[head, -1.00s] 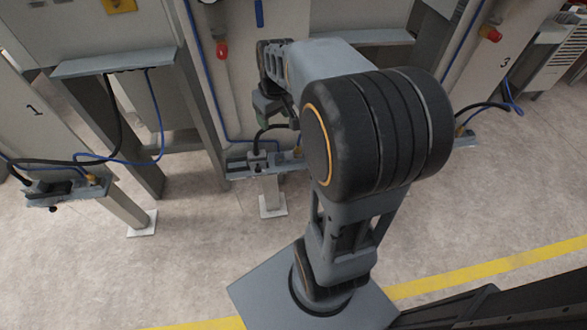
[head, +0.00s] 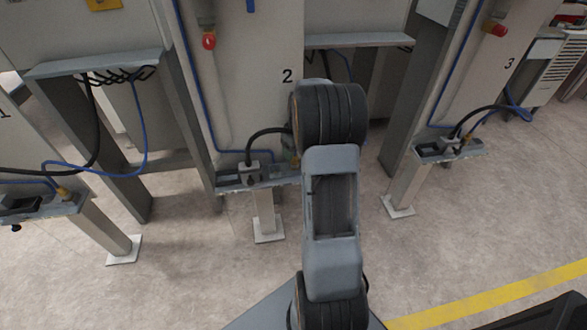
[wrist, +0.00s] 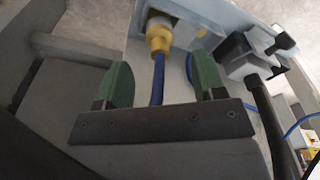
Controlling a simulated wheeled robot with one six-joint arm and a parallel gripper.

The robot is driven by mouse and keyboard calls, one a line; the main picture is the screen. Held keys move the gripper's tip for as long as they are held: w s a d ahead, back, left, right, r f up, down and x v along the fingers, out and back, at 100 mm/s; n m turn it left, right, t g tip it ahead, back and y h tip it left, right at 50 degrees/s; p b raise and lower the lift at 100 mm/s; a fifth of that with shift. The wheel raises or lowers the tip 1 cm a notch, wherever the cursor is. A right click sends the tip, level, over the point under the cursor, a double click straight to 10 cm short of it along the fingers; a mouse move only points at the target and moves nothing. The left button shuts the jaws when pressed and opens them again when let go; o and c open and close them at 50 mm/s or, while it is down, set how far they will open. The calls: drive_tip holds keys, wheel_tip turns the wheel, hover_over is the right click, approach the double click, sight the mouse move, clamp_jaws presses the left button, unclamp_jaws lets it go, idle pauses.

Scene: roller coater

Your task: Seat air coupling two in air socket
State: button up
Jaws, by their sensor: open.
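Air coupling two is a brass-yellow fitting (wrist: 158,36) on a blue hose (wrist: 158,78) in the wrist view. In the head view my arm hides the gripper and most of station 2's coupling; the grey shelf (head: 232,182) shows.
Open floor lies in front.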

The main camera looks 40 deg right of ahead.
sight(294, 160)
drive_tip(key=shift+w+f+b, duration=0.15)
drive_tip(key=shift+f+b, duration=0.4)
drive_tip(key=shift+f, duration=0.9)
drive_tip(key=shift+w+f+b, duration=0.1)
drive_tip(key=shift+f+b, duration=0.4)
drive_tip(key=shift+f, duration=0.95)
drive_tip(key=shift+c, duration=0.4)
drive_tip(key=c, duration=1)
drive_tip(key=shift+o, duration=0.2)
drive_tip(key=shift+r, duration=0.15)
